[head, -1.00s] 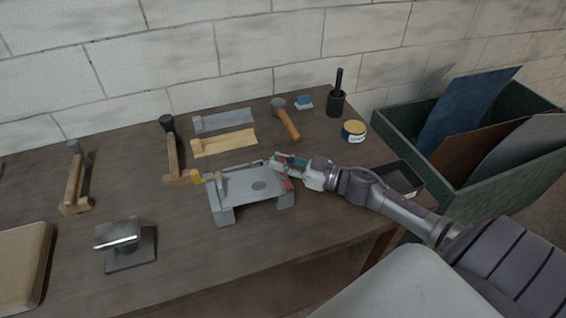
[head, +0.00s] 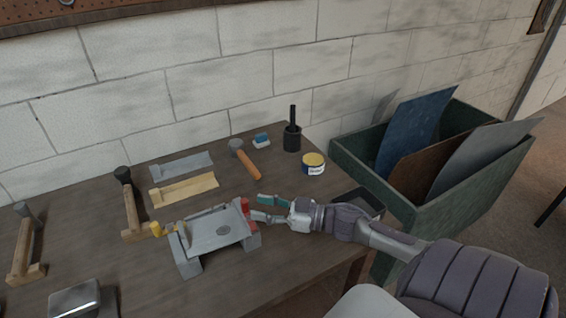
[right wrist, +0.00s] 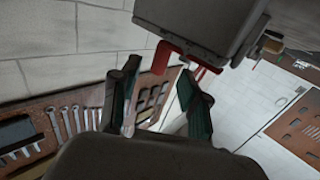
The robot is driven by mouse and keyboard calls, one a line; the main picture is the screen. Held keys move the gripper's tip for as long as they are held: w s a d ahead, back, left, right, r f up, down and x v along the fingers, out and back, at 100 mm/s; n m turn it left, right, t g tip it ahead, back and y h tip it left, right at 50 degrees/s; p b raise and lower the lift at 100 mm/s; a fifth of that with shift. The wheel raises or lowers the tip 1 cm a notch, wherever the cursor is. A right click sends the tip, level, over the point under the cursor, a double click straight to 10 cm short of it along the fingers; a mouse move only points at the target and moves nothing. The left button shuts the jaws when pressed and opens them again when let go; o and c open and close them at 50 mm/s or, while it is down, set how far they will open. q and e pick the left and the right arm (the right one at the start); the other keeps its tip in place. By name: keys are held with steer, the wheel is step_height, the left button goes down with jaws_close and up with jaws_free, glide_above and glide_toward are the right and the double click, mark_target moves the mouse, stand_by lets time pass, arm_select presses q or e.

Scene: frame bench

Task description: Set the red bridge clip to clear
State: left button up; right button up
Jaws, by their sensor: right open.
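The grey metal bridge (head: 208,232) stands on the wooden bench. The red bridge clip (head: 246,208) is at its right end, and a yellow clip (head: 156,229) is at its left end. My right gripper (head: 259,207) is open, just right of the red clip, with its fingers pointing left toward it. In the right wrist view the red clip (right wrist: 164,54) shows beyond the open, empty fingers (right wrist: 157,92), against the dark bridge end (right wrist: 197,25). I cannot tell whether a finger touches the clip. My left gripper is not in view.
Behind the bridge lie a tan strip (head: 186,190) and a grey strip (head: 182,166). A dark tray (head: 358,203) is close behind my right arm. A green bin (head: 350,160) stands right.

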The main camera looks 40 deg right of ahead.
steer(key=v, duration=0.7)
steer(key=shift+a, duration=0.1)
